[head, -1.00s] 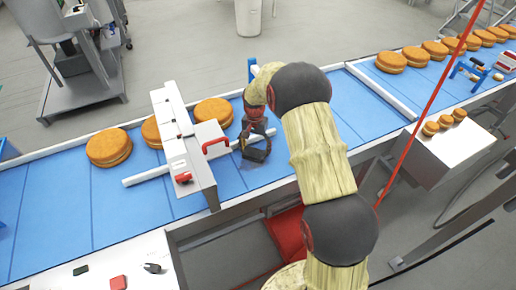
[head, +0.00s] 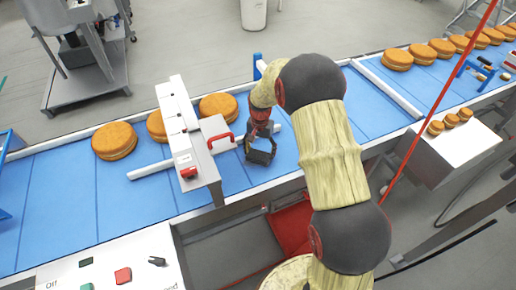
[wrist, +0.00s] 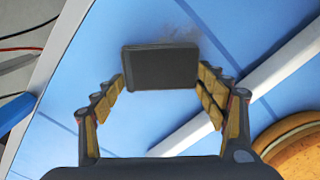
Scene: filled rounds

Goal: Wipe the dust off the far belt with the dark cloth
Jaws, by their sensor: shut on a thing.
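The dark cloth (wrist: 160,68), a flat dark block, is between the fingertips of my gripper (wrist: 160,82) in the wrist view. My gripper is shut on it. In the head view my gripper (head: 261,146) reaches down over the blue belt (head: 325,118), right of the white guard frame, with the cloth (head: 262,156) at its tip. A faint grey-brown dust smudge (wrist: 187,36) shows on the belt just beyond the cloth in the wrist view. I cannot tell whether the cloth touches the belt. My arm hides part of the belt in the head view.
The white guard frame (head: 187,140) with a red handle (head: 221,140) stands close left of my gripper. Round filled cakes (head: 114,141) sit on the belt to the left. A white bar (wrist: 285,65) crosses near my gripper. A control panel (head: 105,270) is at front left.

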